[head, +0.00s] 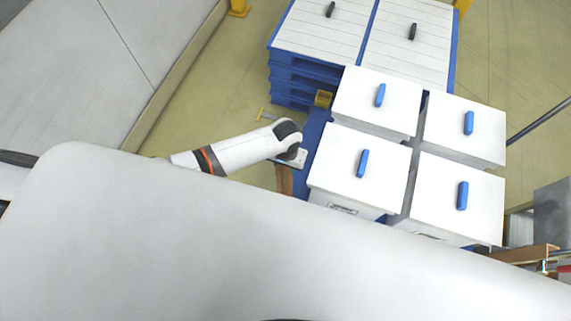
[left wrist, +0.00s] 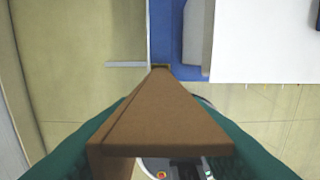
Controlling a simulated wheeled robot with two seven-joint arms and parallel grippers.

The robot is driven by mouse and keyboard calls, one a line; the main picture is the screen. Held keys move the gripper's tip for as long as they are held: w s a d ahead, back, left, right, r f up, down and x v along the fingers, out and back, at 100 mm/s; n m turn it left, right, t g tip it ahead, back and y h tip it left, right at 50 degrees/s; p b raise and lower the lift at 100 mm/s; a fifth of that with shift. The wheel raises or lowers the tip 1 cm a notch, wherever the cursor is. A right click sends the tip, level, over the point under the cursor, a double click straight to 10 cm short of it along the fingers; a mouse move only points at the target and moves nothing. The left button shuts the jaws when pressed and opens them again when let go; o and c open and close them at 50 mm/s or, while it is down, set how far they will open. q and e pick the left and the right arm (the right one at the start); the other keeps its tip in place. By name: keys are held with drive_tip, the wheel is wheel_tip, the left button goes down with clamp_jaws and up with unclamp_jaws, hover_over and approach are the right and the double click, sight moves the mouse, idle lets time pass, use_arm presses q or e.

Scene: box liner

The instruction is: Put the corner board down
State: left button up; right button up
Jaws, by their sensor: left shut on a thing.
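The brown corner board (left wrist: 160,120) runs away from the camera in the left wrist view, its near end wide and its far end narrowing toward a blue surface. My left gripper (left wrist: 160,142) is shut on it, with a green finger on each side. In the head view, my left gripper (head: 289,160) is at the left side of the white boxes, and part of the brown corner board (head: 284,181) shows below it. The board's lower end is hidden in the head view, so I cannot tell whether it touches anything. My right gripper is not in view.
Several white boxes with blue handles (head: 363,163) stand on a blue base (head: 315,128). A blue pallet stack (head: 292,86) with white-topped loads is behind. Brown pieces (head: 524,255) lie at the right edge. Floor (head: 225,108) left of the boxes is mostly clear.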

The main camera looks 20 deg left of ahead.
use_arm(q)
drive_tip(key=o, duration=1.3)
drive_tip(key=shift+f, duration=0.15)
drive_tip(key=shift+c, duration=0.2)
wheel_tip(320, 180, up, 12)
drive_tip(key=p, duration=0.1)
drive_tip(key=shift+r, duration=0.2)
